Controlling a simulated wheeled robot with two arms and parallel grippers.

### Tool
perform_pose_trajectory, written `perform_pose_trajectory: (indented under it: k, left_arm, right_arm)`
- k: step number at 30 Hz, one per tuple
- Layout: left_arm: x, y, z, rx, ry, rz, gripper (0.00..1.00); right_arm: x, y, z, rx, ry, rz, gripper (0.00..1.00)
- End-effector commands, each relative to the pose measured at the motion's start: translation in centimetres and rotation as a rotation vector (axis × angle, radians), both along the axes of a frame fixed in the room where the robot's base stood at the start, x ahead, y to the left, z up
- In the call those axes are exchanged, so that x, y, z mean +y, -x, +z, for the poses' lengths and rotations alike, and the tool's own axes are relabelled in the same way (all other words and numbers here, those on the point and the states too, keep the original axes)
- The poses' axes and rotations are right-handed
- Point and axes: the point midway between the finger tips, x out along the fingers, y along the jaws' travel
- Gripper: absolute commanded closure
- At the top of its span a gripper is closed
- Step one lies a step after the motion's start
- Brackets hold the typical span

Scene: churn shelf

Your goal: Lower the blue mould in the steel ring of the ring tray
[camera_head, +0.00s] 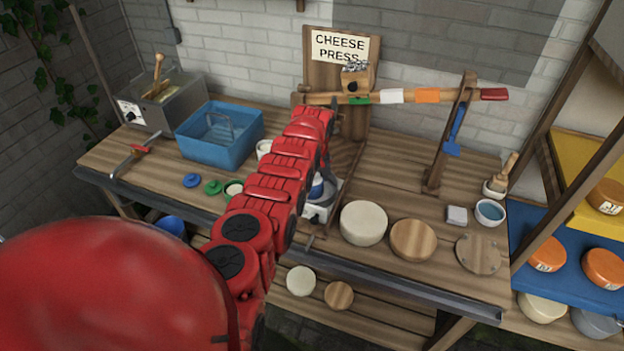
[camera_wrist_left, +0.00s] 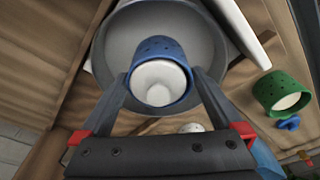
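The blue mould (camera_wrist_left: 160,50), perforated and with white filling, sits between the fingers of my left gripper (camera_wrist_left: 161,82) in the left wrist view. The fingers press on both its sides. Behind it is the wide grey steel ring (camera_wrist_left: 116,52), and the mould appears within its outline. I cannot tell how deep the mould is. A pale edge of the ring tray (camera_wrist_left: 243,30) shows beside the ring. In the head view, my red left arm hides most of this. A piece of the blue mould (camera_head: 316,187) and the tray (camera_head: 321,211) show beside the arm. My right gripper is out of view.
A green mould (camera_wrist_left: 283,92) with white filling stands apart, near a blue disc (camera_wrist_left: 289,123). The press lever (camera_head: 392,96) with coloured bands spans behind my arm. A blue tub (camera_head: 220,136) is at left. A pale cheese (camera_head: 363,223) and wooden disc (camera_head: 413,240) are to the right.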

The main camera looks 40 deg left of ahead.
Motion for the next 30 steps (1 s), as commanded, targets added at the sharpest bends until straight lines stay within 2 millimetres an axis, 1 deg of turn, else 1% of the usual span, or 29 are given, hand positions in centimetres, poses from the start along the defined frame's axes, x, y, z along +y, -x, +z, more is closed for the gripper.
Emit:
perform_pose_trajectory:
  k: [5, 8, 11, 16, 18, 20, 23, 24, 27, 28, 30]
  left_arm:
    - [0.0, 0.0, 0.1, 0.0, 0.0, 0.0, 0.0]
    - [0.0, 0.0, 0.5, -0.001, -0.001, 0.0, 0.0]
    - [-0.1, -0.1, 1.2, -0.002, -0.002, -0.001, 0.0]
    - [-0.4, 0.2, 3.0, -0.005, 0.0, 0.0, 0.0]
    - [-0.6, 0.1, 4.2, -0.007, -0.002, -0.002, 0.0]
    - [-0.7, 0.2, 5.5, -0.01, -0.002, 0.0, 0.0]
    - [-1.1, 0.4, 8.0, -0.01, -0.003, -0.001, 0.0]
    - [-1.2, 0.6, 9.4, -0.007, -0.002, 0.0, 0.0]
    - [-1.3, 0.9, 12.5, -0.002, -0.001, 0.003, 0.0]
    - [-1.4, 1.0, 13.3, 0.001, 0.001, 0.002, 0.0]
    - [-1.6, 1.1, 14.3, 0.001, 0.002, 0.001, 0.0]
  right_arm:
    - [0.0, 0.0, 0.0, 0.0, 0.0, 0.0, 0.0]
    - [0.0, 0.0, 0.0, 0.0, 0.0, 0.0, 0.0]
    - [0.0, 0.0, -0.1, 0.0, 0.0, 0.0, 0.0]
    - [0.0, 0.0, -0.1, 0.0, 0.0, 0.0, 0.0]
    - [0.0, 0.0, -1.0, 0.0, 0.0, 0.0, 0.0]
    - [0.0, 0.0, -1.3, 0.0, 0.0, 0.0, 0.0]
    - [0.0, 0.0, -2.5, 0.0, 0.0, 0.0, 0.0]
    - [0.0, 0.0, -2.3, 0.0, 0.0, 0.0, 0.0]
    - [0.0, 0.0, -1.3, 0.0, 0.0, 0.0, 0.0]
    - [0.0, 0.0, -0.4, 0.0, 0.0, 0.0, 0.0]
    - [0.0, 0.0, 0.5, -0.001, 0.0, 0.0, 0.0]
